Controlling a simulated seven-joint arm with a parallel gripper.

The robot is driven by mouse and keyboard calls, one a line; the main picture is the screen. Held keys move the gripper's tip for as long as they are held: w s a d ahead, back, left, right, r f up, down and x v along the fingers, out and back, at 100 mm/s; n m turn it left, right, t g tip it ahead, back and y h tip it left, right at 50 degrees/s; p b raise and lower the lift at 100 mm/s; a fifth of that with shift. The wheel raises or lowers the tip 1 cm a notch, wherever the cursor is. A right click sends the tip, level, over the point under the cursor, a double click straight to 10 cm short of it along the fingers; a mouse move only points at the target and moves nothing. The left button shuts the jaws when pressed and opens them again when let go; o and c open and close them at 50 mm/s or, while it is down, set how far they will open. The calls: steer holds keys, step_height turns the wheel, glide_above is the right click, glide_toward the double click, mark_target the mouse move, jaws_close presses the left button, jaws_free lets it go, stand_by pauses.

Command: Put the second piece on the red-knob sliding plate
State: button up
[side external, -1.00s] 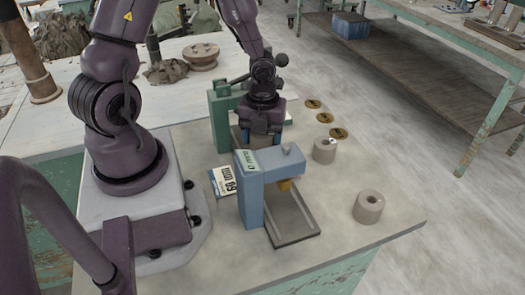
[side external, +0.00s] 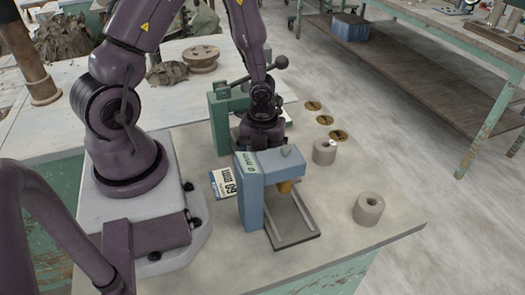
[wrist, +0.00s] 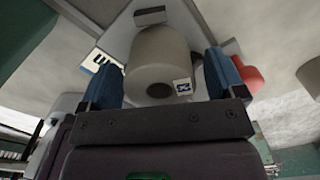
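My gripper (side external: 262,138) points down between the green press (side external: 221,122) and the blue press (side external: 250,205); its fingertips are hidden behind the blue press in the side view. In the wrist view my gripper (wrist: 165,85) has its two blue fingers against both sides of a grey clay cylinder (wrist: 160,50) with a hole and a small marked tag. A red knob (wrist: 247,72) shows just right of the right finger. The plate it belongs to is mostly hidden, and I cannot tell whether the cylinder touches it.
A tagged grey cylinder (side external: 324,152) and another grey cylinder (side external: 369,209) stand on the table's right side. Several brass discs (side external: 325,120) lie behind them. The blue press's grey plate (side external: 292,218) is empty. A "60" card (side external: 224,183) lies left of it.

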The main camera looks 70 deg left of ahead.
steer(key=shift+r, duration=0.1)
step_height(320, 180, up, 22)
steer(key=s+d+n+t+y, duration=0.2)
steer(key=d+n, duration=0.1)
steer(key=n, duration=0.8)
steer(key=s+d+r+n+t+h, duration=0.2)
steer(key=r+n, duration=0.6)
steer(key=n, duration=0.5)
steer(key=s+d+t, duration=0.1)
steer(key=s+d, duration=0.1)
steer(key=s, duration=0.1)
steer(key=shift+s+d+r+t, duration=0.15)
steer(key=shift+s+d+t, duration=0.05)
steer(key=shift+d+t, duration=0.1)
